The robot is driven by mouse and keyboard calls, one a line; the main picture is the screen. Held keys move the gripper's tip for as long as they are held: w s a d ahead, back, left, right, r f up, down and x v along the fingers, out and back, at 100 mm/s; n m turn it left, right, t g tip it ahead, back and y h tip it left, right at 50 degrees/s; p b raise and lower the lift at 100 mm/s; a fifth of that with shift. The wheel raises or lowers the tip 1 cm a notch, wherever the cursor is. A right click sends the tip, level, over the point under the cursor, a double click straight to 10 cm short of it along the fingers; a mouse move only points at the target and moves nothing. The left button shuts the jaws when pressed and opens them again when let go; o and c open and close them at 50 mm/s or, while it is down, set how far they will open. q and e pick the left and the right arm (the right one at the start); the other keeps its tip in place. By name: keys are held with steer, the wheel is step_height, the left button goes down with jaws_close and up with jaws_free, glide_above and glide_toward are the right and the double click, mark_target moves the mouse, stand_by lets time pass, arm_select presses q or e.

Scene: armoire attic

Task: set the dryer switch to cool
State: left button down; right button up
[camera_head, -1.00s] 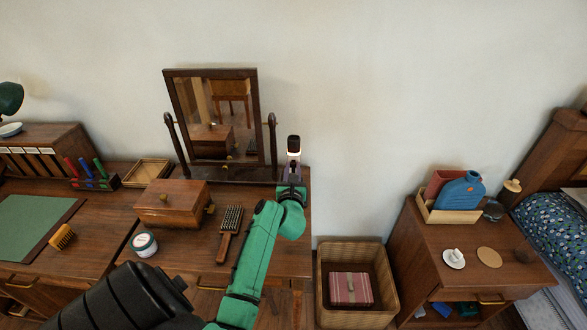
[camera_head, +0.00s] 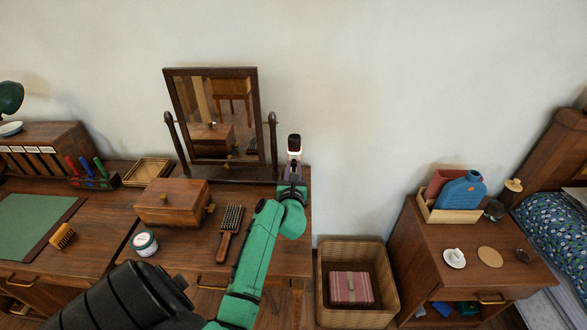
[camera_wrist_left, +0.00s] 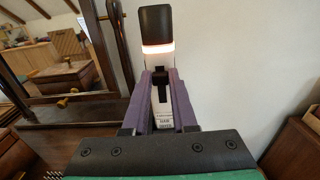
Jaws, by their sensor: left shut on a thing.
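The dryer (camera_head: 294,144) stands upright at the right end of the dressing table, close to the wall. The left wrist view shows its dark top (camera_wrist_left: 157,24), a glowing pale orange band and a white body (camera_wrist_left: 163,98) with a small label. A black switch (camera_wrist_left: 160,77) sits on the body below the band; its exact setting is unclear. My left gripper (camera_head: 292,183) is shut on the dryer, with its purple fingers on both sides of the white body. The lower part of the dryer is hidden by the gripper. My right gripper is not in view.
A tilting mirror (camera_head: 212,72) stands just left of the dryer. A wooden box (camera_head: 172,205), a hairbrush (camera_head: 229,222) and a small jar (camera_head: 144,244) lie on the dressing table (camera_head: 195,250). A wicker basket (camera_head: 384,270) stands on the right, below table height.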

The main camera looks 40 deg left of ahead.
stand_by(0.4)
arm_select(q)
step_height(320, 180, down, 2)
steer(key=shift+f+b, duration=0.1)
steer(key=shift+b, duration=0.4)
steer(key=c, duration=0.7)
jaws_free()
